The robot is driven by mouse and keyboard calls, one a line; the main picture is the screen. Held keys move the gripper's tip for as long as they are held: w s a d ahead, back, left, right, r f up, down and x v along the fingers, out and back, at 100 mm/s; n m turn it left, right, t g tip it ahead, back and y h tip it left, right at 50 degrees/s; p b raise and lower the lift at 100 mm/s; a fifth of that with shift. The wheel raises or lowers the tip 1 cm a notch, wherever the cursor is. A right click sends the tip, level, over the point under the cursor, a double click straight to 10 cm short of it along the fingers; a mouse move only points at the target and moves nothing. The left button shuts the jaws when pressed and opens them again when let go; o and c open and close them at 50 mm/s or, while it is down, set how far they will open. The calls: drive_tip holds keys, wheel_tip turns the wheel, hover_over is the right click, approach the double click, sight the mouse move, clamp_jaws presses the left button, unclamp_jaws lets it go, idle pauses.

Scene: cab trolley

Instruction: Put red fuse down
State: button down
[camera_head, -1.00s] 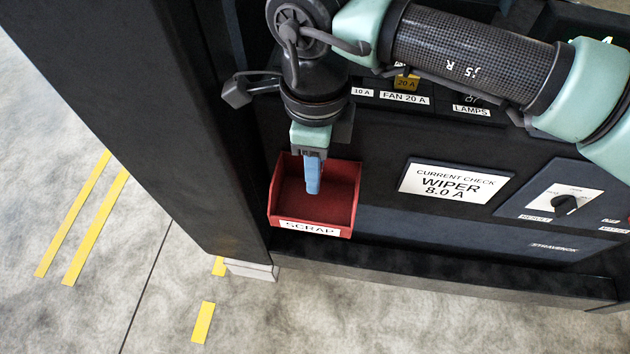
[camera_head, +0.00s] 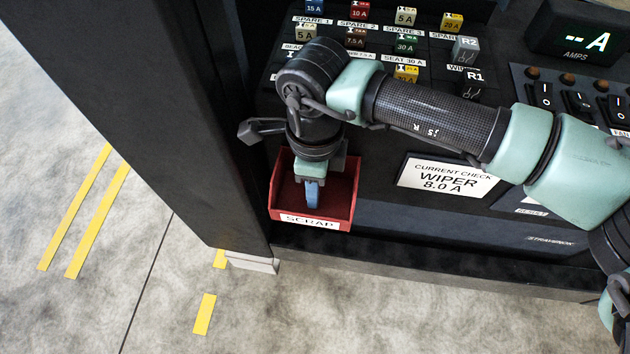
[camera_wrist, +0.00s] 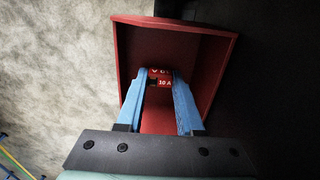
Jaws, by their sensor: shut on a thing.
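My gripper (camera_wrist: 159,88) has blue fingers and is shut on the red fuse (camera_wrist: 161,80), marked 10 A, in the wrist view. The fuse sits between the fingertips, inside the outline of the red SCRAP bin (camera_wrist: 125,60). In the head view my gripper (camera_head: 312,203) points down into the red bin (camera_head: 350,185); the fuse is hidden there behind the fingers. I cannot tell whether the fuse touches the bin floor.
The fuse panel (camera_head: 385,60) with several coloured fuses stands behind my arm. A WIPER 8.0 A card (camera_head: 447,178) lies right of the bin. An AMPS display (camera_head: 580,32) and rocker switches (camera_head: 580,103) are at the right. Open floor lies left.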

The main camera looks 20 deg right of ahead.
drive_tip(key=c, duration=0.5)
unclamp_jaws()
drive_tip(key=shift+c, duration=0.2)
drive_tip(key=shift+r, duration=0.1)
drive_tip(key=shift+r+p, duration=0.2)
drive_tip(key=shift+p, duration=0.2)
wheel_tip(320, 180, up, 12)
drive_tip(key=b, duration=0.1)
drive_tip(key=shift+f, duration=0.15)
